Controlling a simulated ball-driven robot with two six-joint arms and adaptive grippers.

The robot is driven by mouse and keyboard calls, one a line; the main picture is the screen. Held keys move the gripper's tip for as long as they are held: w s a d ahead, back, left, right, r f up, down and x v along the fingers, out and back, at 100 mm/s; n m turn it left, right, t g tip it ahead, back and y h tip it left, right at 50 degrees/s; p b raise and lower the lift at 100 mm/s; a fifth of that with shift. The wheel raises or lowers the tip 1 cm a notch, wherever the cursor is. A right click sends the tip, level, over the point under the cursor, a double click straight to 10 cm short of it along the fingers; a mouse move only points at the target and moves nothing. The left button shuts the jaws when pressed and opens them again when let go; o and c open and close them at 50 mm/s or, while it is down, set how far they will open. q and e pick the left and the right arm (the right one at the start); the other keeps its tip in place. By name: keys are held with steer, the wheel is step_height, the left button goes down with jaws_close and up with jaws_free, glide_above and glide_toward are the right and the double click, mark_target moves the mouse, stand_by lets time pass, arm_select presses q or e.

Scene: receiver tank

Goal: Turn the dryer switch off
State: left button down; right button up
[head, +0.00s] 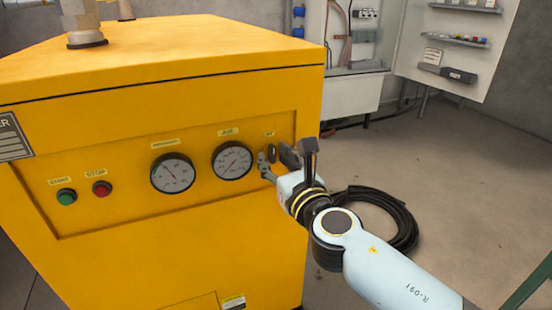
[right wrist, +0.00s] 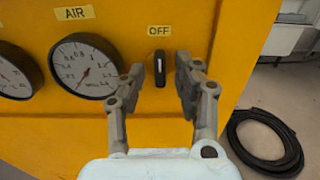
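The dryer switch (right wrist: 160,71) is a small black upright knob on the yellow panel, under a yellow label (right wrist: 159,31) reading OFF. In the head view the switch (head: 272,153) is at the panel's right end, right of the AIR gauge (head: 232,160). My right gripper (right wrist: 163,84) is open, with one finger on each side of the switch and a gap to it on both sides. It also shows in the head view (head: 276,161), close to the panel. My left gripper is in neither view.
The yellow cabinet (head: 170,65) also carries a second gauge (head: 172,173), a green start button (head: 66,197) and a red stop button (head: 102,188). A coiled black hose (head: 408,220) lies on the floor to the right. The floor around it is mostly clear.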

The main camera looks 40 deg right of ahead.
steer(key=v, duration=1.2)
steer(key=shift+w+r, duration=0.1)
steer(key=shift+r, duration=0.05)
stand_by(0.3)
